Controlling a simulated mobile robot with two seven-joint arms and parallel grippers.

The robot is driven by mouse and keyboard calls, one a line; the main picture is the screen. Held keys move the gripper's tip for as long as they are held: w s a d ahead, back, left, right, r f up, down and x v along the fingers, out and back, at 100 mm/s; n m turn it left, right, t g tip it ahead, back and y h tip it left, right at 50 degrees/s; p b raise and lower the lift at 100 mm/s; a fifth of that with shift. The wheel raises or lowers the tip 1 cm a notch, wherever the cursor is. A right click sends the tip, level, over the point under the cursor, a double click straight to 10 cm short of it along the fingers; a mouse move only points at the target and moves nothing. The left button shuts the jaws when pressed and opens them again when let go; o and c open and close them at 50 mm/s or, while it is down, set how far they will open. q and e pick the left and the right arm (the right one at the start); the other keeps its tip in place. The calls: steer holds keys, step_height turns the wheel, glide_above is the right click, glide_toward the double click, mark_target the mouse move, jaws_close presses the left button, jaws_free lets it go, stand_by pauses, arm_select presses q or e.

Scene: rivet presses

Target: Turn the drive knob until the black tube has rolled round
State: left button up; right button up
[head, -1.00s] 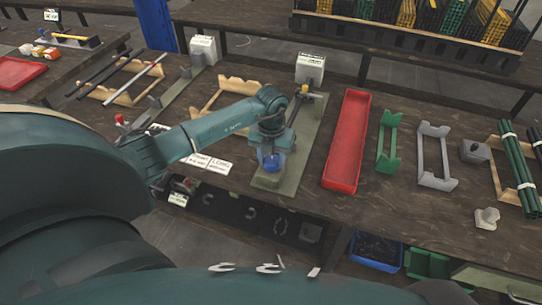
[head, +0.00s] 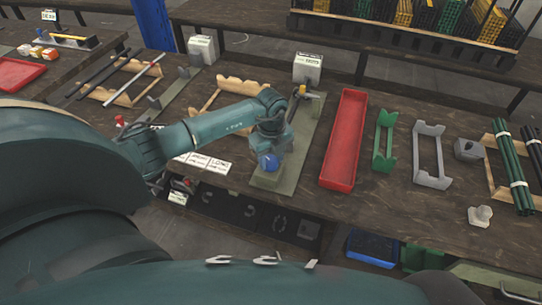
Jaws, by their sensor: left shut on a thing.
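My left gripper (head: 270,147) is at the front end of a long grey-green fixture plate (head: 303,147), pointing down. It is shut on a round blue part (head: 268,163) that looks like the drive knob; the fingertips are mostly hidden. A small yellow and grey part (head: 302,91) stands at the plate's back end, near a white sign box (head: 308,68). I cannot make out a black tube on this fixture, as my arm and wrist cover part of it. Black tubes (head: 97,74) lie on a wooden rack at the left. My right gripper is not in view.
A long red tray (head: 345,140) lies just right of the fixture, then a green cradle (head: 385,140) and a grey cradle (head: 430,155). Bundled tubes (head: 512,168) rest at the far right. White label cards (head: 205,163) lie left of the plate.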

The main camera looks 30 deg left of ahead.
mark_target(271, 161)
arm_select(q)
steer(key=shift+w+n, duration=0.1)
steer(key=shift+n, duration=0.4)
steer(key=o, duration=1)
step_height(271, 161, up, 13)
steer(key=shift+r+b, duration=0.15)
steer(key=shift+b, duration=0.7)
